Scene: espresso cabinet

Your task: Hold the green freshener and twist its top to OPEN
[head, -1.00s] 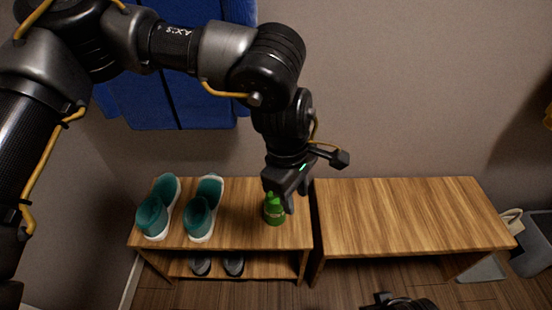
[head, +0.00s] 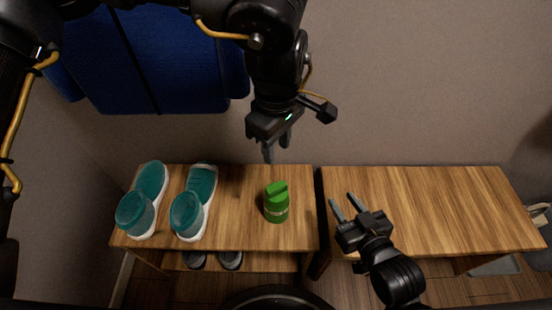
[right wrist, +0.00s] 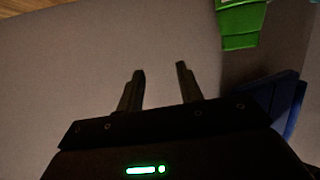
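The green freshener (head: 276,206) stands upright on the left wooden bench, near its right end. In the right wrist view the open fingers (right wrist: 160,85) show, and part of the freshener (right wrist: 240,22) is cut off at the upper right.
Two teal shoes (head: 144,200) (head: 194,202) stand on the left part of the left bench (head: 236,225). Dark shoes (head: 230,259) sit on the shelf below. Blue cloth (head: 150,60) hangs on the wall.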

